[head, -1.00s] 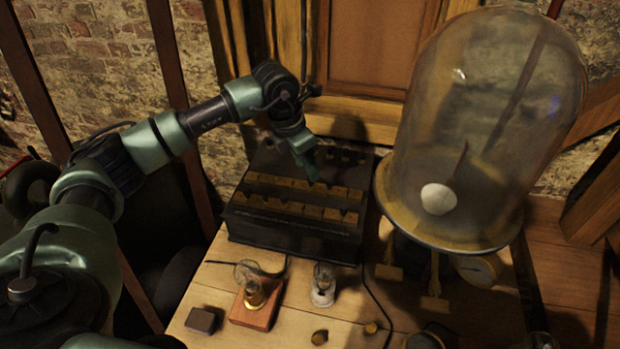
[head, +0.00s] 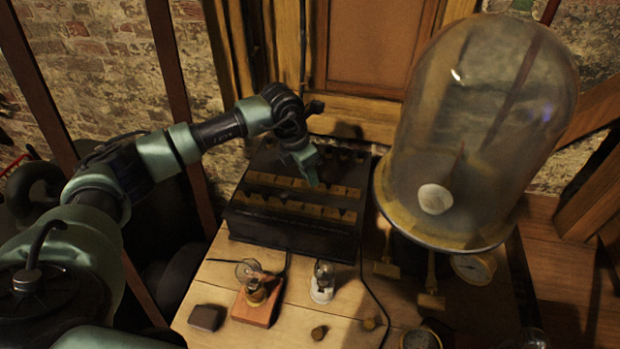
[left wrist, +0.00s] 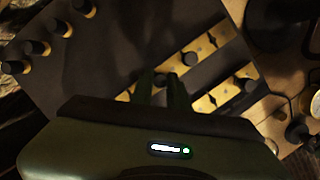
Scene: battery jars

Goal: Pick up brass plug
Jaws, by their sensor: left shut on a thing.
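The brass plug (left wrist: 162,79) shows in the left wrist view as a dark knob between my two fingertips, over a brass strip of the dark box. My left gripper (left wrist: 161,90) is shut on it. Whether the plug is seated or lifted is hard to tell. In the head view my left gripper (head: 311,179) points down at the brass strips on top of the box; the plug is hidden there. The dark box (head: 290,239) stands at the table's back. My right gripper is not in view.
A large glass bell jar (head: 490,120) stands right of the box. In front are a bulb on a wooden base (head: 256,311), a small bulb (head: 322,283) and a dark block (head: 206,318). More knobs (left wrist: 37,47) line the box's back edge.

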